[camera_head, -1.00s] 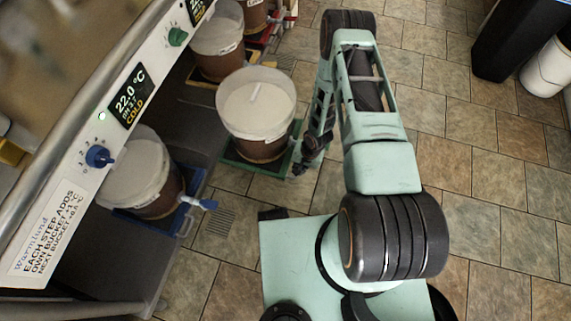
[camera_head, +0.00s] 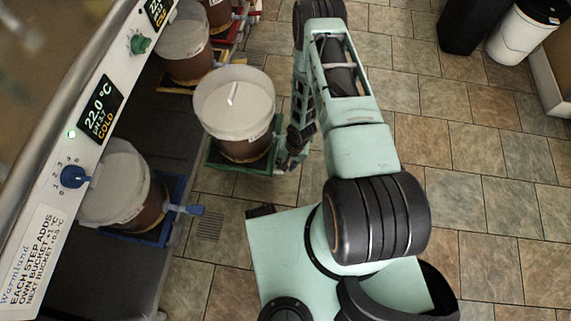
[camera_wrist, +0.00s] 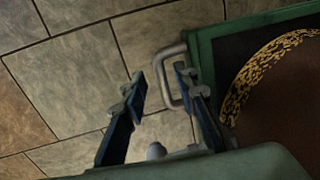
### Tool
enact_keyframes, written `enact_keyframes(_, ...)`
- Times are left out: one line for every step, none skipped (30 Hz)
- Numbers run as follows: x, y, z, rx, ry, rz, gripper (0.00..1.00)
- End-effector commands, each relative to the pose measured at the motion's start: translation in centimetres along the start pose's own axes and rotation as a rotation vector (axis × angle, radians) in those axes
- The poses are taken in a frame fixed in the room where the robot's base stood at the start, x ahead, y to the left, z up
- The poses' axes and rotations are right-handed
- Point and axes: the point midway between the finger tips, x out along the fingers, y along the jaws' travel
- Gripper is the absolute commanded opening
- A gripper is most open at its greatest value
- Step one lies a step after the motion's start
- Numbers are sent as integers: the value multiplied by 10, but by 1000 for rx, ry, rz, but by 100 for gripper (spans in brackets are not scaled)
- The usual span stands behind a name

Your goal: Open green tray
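The green tray (camera_head: 213,159) sticks out past the dark shelf, over the tiled floor. A white-topped bucket with brown contents (camera_head: 235,105) stands upright on it. My gripper (camera_head: 288,156) is at the tray's outer right side, small and partly hidden by my arm in the head view. In the wrist view my gripper (camera_wrist: 160,76) is open, its two blue fingers apart. The tray's grey metal handle (camera_wrist: 160,80) lies between the fingers, close to the right one; I cannot tell if they touch. The tray's green edge (camera_wrist: 205,50) is just right of it.
A blue tray with a bucket (camera_head: 160,231) is nearer, and a yellow tray (camera_head: 177,87) is farther along the shelf. A control panel with knobs (camera_head: 102,113) runs along the left. A black bin (camera_head: 470,25) and white bin (camera_head: 520,38) stand far right. Floor between is clear.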

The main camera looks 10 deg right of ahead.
Motion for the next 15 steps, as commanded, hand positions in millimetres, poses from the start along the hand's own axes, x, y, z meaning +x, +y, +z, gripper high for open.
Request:
enact_keyframes(0,0,0,0,0,-1,27)
enact_keyframes(-1,-1,0,0,0,-1,27)
enact_keyframes(-2,-1,0,0,1,-1,27)
enact_keyframes(-2,-1,-1,0,1,-1,27)
enact_keyframes(-4,-1,-1,0,1,-2,27)
enact_keyframes(-6,-1,-1,0,1,-2,27)
enact_keyframes(-9,-1,-1,0,1,-2,27)
enact_keyframes(-12,-1,-1,0,1,-2,27)
enact_keyframes(-18,-1,-2,0,3,-2,27)
enact_keyframes(-22,-1,-2,0,2,-2,27)
enact_keyframes(-27,-1,-2,1,3,-2,27)
enact_keyframes(-34,-1,-1,1,2,-2,27)
enact_keyframes(-39,-1,-2,2,3,-2,27)
enact_keyframes(-45,-1,-2,2,3,-2,27)
enact_keyframes(-52,-1,-2,1,3,-2,27)
